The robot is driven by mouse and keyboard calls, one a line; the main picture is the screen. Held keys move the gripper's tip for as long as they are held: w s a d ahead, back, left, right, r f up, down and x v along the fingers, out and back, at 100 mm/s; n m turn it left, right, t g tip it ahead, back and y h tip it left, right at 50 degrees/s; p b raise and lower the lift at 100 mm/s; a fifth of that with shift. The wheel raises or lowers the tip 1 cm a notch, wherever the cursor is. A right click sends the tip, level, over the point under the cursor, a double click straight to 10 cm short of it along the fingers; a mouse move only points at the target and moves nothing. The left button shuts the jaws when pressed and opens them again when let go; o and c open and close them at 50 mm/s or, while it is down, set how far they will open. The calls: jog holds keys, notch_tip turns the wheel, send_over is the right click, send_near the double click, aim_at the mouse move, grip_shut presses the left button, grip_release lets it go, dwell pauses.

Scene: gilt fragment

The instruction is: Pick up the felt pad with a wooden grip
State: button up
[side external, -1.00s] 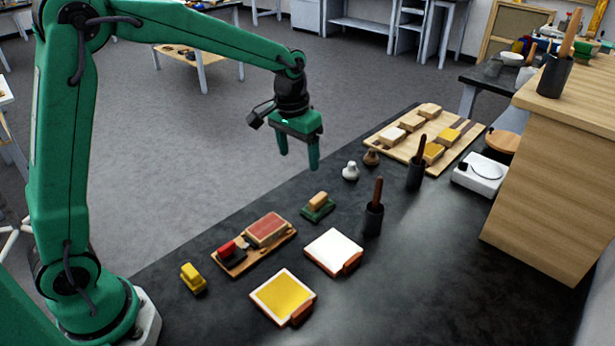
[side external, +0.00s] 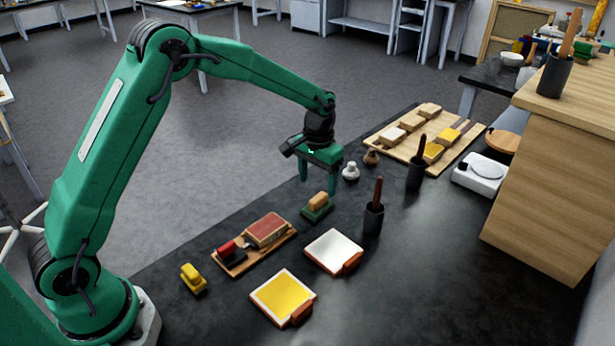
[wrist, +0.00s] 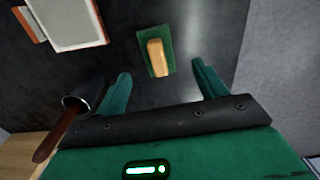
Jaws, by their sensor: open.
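The felt pad with a wooden grip (side external: 318,206) is a green pad with a light wooden block on top. It lies flat on the dark table near the table's far edge. In the wrist view the pad (wrist: 155,51) shows ahead of my fingertips, roughly centred between them. My gripper (side external: 318,183) is open and empty, pointing down, a little above and behind the pad in the side view. In the wrist view both fingers of my gripper (wrist: 160,76) are spread apart, and nothing is between them.
A dark cup with a brown-handled tool (side external: 374,218) stands right of the pad. A white-topped tile (side external: 333,250), a yellow-topped tile (side external: 283,296) and a wooden tray (side external: 253,246) lie nearer. A small white knob (side external: 350,171) stands behind.

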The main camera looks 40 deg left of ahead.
aim_at(318, 197)
jog(key=shift+s+d+f, duration=0.1)
jog(key=shift+f, duration=1.5)
jog(key=shift+d+f, duration=0.1)
jog(key=shift+f, duration=1.45)
jog(key=c, duration=1.1)
jog(key=shift+r, duration=0.2)
jog(key=shift+r, duration=0.6)
jog(key=r, duration=0.2)
jog(key=d+r, duration=0.1)
jog(key=shift+s+r, duration=0.1)
jog(key=shift+s, duration=0.15)
jog(key=s+d+r, duration=0.6)
jog(key=d, duration=0.2)
jog(key=shift+d+r, duration=0.15)
jog(key=shift+d, duration=0.15)
